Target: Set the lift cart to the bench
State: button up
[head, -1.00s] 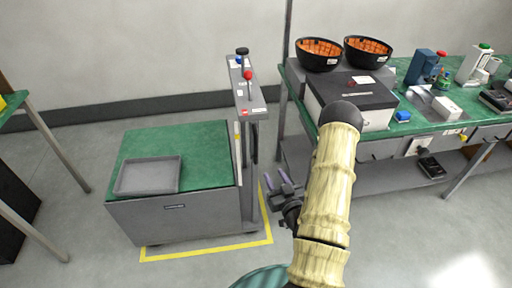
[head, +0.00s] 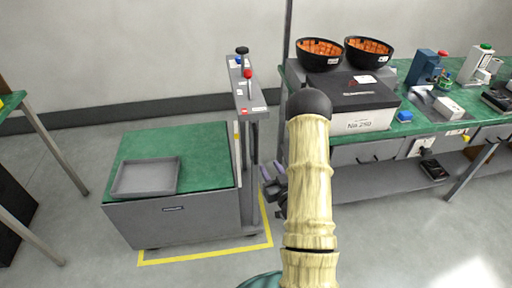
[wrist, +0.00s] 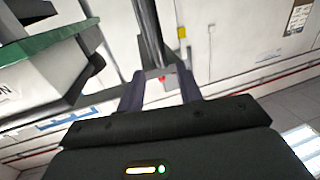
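The lift cart (head: 178,228) stands left of centre in the head view, with a green top and a grey body. A grey tray (head: 146,178) sits on its top. The cart's control post (head: 246,95) rises at its right side, with a black knob (head: 242,50), a red knob (head: 248,73) and a blue button (head: 238,60). The green-topped bench (head: 413,128) is at the right, higher than the cart top. My gripper (head: 272,173) is just right of the post and low. In the wrist view its fingers (wrist: 160,90) are apart with nothing between them.
Yellow floor tape (head: 205,255) borders the cart. A black-lidded box (head: 352,100) and two black bowls (head: 320,54) stand at the bench's left end. Another table (head: 40,135) is at the far left. Floor between cart and that table is clear.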

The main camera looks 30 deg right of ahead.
aim_at(257, 145)
jog(key=shift+w+f+b, duration=0.25)
jog(key=shift+w+b, duration=0.45)
jog(key=shift+b, duration=1.35)
jog(key=b, duration=0.4)
jog(key=shift+w+r, duration=0.1)
jog(key=shift+w, duration=0.3)
jog(key=w, duration=0.4)
jog(key=w+p, duration=0.1)
jog(key=w, duration=0.2)
jog(key=w+d, duration=0.1)
jog(key=w, duration=0.3)
jog(key=shift+w+d+r, duration=0.1)
jog(key=shift+w+r, duration=0.1)
jog(key=shift+w, duration=0.1)
grip_shut()
